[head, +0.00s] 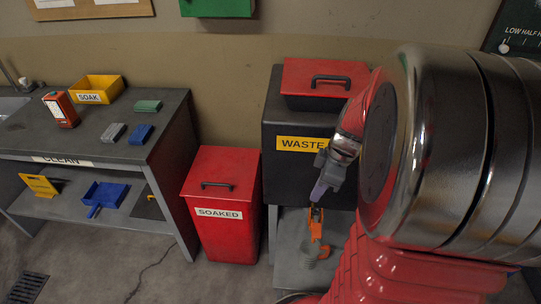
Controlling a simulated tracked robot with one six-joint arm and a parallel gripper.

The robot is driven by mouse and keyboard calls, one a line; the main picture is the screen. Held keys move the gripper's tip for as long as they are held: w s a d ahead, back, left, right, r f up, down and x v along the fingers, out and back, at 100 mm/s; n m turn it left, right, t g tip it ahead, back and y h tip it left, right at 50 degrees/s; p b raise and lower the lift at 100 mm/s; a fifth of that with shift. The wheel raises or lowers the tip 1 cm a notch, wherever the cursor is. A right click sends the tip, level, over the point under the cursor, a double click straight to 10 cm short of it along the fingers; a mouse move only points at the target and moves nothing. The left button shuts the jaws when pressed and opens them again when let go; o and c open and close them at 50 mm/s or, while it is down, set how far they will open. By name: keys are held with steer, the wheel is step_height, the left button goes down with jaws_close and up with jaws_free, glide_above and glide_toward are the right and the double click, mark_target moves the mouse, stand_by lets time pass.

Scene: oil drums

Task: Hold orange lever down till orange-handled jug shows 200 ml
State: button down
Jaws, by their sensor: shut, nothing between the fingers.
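My gripper (318,198) is at the end of my arm, in front of the black WASTE container (283,166). Its fingers look closed and empty, pointing down. An orange piece (317,216), apparently the lever, is right at the fingertips; I cannot tell whether they touch. More orange (324,250) shows just below it, and may be the jug's handle. A pale grey, ridged shape (308,256) beside it may be the jug. It is too small to read any level or marks, and my arm hides the area to the right.
A red SOAKED bin (222,190) stands left of the WASTE container, which has a red lid (305,77). Further left, a grey bench (60,135) holds a yellow SOAK box (97,88), an orange-red can (61,109) and sponges. Floor in front is clear, with a drain grate (28,288).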

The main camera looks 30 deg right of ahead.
steer(key=s+d+f+n+y, duration=0.1)
steer(key=s+d+f+n, duration=0.1)
steer(key=d+f, duration=0.3)
steer(key=shift+s+d+f, duration=0.15)
steer(key=shift+s+d, duration=0.05)
steer(key=shift+d, duration=0.4)
steer(key=shift+f, duration=0.1)
glide_above(316, 231)
steer(key=f, duration=0.7)
steer(key=s+d+f, duration=0.1)
steer(key=f, duration=0.3)
steer(key=shift+f, duration=0.35)
steer(key=shift+w+f, duration=0.1)
steer(key=shift+f, duration=0.75)
